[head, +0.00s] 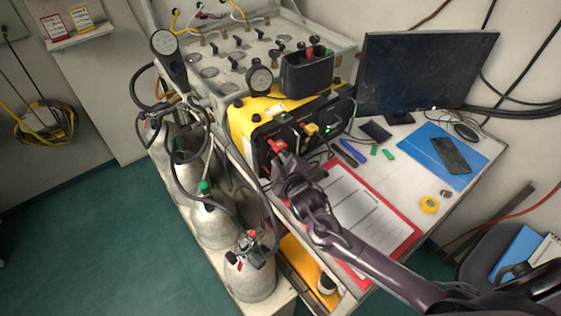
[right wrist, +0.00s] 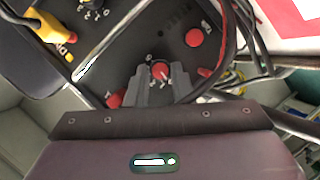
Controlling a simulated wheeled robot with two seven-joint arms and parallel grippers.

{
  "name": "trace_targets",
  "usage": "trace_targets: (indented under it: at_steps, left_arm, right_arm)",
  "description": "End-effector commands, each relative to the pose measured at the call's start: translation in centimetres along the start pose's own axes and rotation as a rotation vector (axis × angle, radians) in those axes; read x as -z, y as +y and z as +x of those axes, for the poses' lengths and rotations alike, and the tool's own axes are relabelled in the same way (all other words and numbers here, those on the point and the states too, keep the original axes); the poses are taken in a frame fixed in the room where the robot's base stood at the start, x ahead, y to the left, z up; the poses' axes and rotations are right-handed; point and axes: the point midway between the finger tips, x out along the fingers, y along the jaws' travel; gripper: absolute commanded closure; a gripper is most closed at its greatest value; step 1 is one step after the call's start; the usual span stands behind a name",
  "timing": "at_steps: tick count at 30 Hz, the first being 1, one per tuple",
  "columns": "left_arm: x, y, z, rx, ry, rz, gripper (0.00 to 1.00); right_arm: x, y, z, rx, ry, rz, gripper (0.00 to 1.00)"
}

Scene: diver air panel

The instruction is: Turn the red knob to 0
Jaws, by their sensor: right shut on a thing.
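The red knob (right wrist: 160,70) sits on the black front panel (right wrist: 135,45) of a yellow-cased unit (head: 243,122). It lies between the fingertips of my right gripper (right wrist: 161,80), which is shut on it in the right wrist view. White marks surround the knob, but I cannot read clearly which one it points to. In the head view my right gripper (head: 282,157) reaches the panel from the lower right and partly hides it. Another red knob (right wrist: 195,37) is up and to the right in the wrist view. My left gripper is not in view.
A yellow connector (right wrist: 45,26) and cables are close to the panel. A red clipboard (head: 362,212) lies under my right arm. A monitor (head: 425,70) stands behind, and several grey cylinders (head: 212,222) stand at the left. The floor at the left is clear.

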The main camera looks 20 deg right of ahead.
Motion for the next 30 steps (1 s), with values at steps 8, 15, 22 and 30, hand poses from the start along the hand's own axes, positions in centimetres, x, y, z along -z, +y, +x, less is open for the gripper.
trace_targets:
  at_steps: [8, 15, 22, 30]
  left_arm:
    - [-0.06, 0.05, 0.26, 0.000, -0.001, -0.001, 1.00]
    - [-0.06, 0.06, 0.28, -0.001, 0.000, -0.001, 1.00]
    - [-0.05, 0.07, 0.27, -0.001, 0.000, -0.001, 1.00]
    - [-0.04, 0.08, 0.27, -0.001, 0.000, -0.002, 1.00]
  right_arm:
    - [0.10, -0.13, 0.01, -0.031, 0.000, -0.074, 1.00]
    - [0.11, -0.14, 0.01, -0.036, -0.001, -0.089, 1.00]
    - [0.10, -0.14, 0.01, -0.036, -0.001, -0.088, 1.00]
    - [0.07, -0.10, 0.01, -0.037, -0.002, -0.087, 0.57]
